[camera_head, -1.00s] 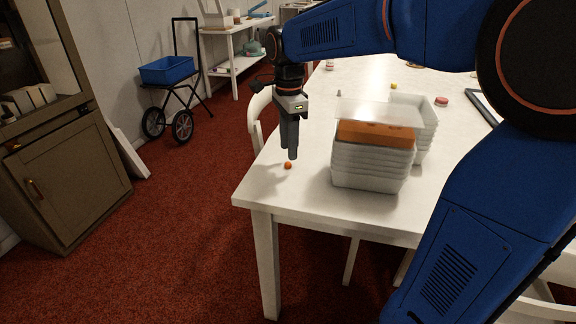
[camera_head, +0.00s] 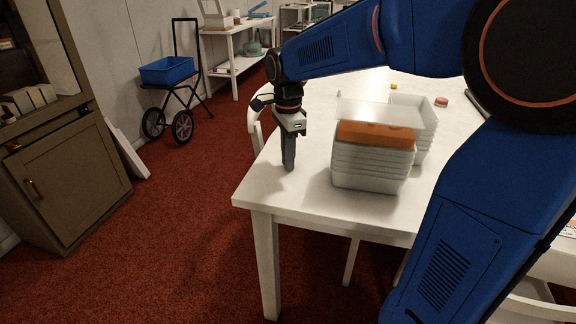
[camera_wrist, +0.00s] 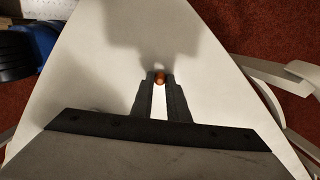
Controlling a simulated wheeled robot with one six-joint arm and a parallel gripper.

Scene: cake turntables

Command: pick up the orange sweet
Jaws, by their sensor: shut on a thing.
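The orange sweet (camera_wrist: 160,78) is a small round ball between my gripper's fingertips in the wrist view. My gripper (camera_head: 289,167) points down at the white table (camera_head: 262,190) near its front left corner, with its tips at or just above the top. It is shut on the sweet. In the head view the fingers hide the sweet. The gripper also shows in the wrist view (camera_wrist: 160,80). Whether the sweet still touches the table I cannot tell.
A stack of clear trays (camera_head: 368,178) with an orange block (camera_head: 375,134) on top stands right of my gripper. A pink sweet (camera_head: 441,101) and a yellow one (camera_head: 393,86) lie farther back. The table's front left is clear. A white chair (camera_head: 256,118) stands at the left edge.

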